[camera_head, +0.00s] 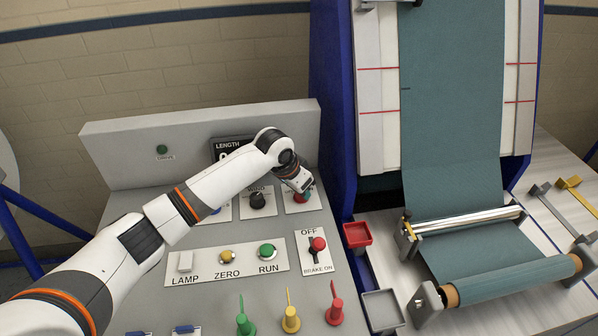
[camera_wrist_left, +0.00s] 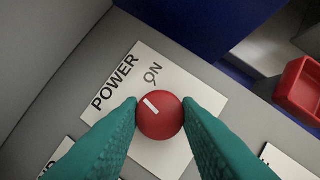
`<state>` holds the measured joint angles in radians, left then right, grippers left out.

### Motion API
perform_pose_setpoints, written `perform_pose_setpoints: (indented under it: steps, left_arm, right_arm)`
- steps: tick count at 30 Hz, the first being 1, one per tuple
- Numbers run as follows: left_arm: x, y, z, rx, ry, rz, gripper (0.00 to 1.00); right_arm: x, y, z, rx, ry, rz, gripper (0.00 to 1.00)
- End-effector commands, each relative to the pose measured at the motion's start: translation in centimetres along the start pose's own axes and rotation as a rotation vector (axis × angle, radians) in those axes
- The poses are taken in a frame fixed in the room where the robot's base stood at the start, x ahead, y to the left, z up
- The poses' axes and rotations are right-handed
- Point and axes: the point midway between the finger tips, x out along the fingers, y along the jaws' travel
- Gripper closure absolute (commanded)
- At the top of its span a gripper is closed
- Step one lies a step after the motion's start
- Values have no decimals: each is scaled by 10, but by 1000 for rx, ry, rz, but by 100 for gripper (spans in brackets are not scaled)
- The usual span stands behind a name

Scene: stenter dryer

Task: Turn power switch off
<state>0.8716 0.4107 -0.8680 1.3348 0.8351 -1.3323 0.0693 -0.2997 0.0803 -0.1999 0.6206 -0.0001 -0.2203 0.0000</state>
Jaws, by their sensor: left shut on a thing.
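The power switch (camera_wrist_left: 160,118) is a round red knob with a white pointer mark, on a white plate (camera_wrist_left: 180,75) printed POWER and ON. In the left wrist view the pointer is tilted to the upper left, and it does not aim straight at the word ON. My left gripper (camera_wrist_left: 160,112) has its teal fingers shut on the knob, one on each side. In the head view the left gripper (camera_head: 303,186) reaches down to the knob at the right end of the panel's upper row, hiding most of it. My right gripper is not in view.
The sloping grey panel holds a black knob (camera_head: 257,199), a white lamp button (camera_head: 186,261), a yellow ZERO button (camera_head: 227,257), a green RUN button (camera_head: 267,251) and a red brake lever (camera_head: 318,244). A red tray (camera_head: 357,235) and the blue machine frame (camera_head: 335,110) stand to the right.

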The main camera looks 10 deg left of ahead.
Motion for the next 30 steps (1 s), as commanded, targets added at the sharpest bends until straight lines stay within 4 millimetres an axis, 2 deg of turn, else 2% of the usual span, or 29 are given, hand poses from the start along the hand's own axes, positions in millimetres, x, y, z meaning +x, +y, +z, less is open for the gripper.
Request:
perform_pose_setpoints:
  steps: [1,12,21,30]
  left_arm:
    - [-9,-2,4,-40,1,14,93]
    - [-6,-4,4,-367,0,148,92]
    - [-3,-5,4,-618,-1,253,92]
    - [-1,-5,4,-804,-2,331,93]
  right_arm:
    - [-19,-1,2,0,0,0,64]
    - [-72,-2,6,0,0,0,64]
    - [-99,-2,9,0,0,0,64]
    - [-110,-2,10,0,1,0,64]
